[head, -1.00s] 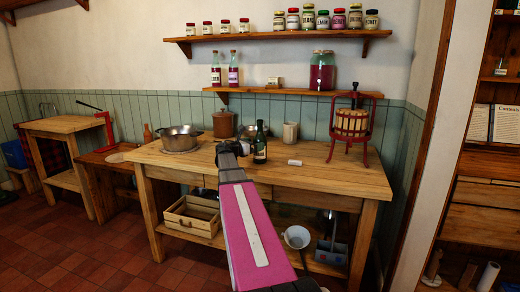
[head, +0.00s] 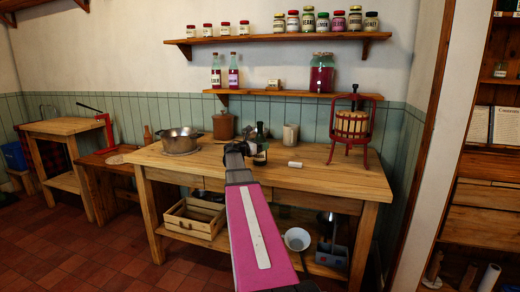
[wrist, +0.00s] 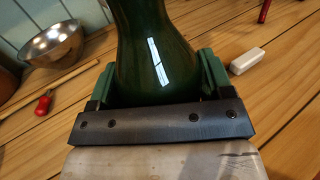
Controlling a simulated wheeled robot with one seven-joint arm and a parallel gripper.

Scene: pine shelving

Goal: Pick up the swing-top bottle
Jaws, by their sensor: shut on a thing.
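The dark green bottle (head: 261,156) stands upright on the pine workbench (head: 320,175), near its middle. My gripper (head: 248,148) is low at the bottle's left side in the head view and partly covers it. In the wrist view the bottle's glass body (wrist: 155,50) fills the space between the two green fingers of my gripper (wrist: 155,80), which is shut on it. The bottle's top is cut off in the wrist view, and its stopper is too small to make out in the head view. I cannot tell whether its base touches the bench.
A white block (head: 295,164) lies right of the bottle, with a fruit press (head: 351,124) further right. A metal bowl (wrist: 55,45), a red-handled tool (wrist: 43,103), a pot (head: 180,141) and a pale mug (head: 290,134) are nearby. The bench front is clear.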

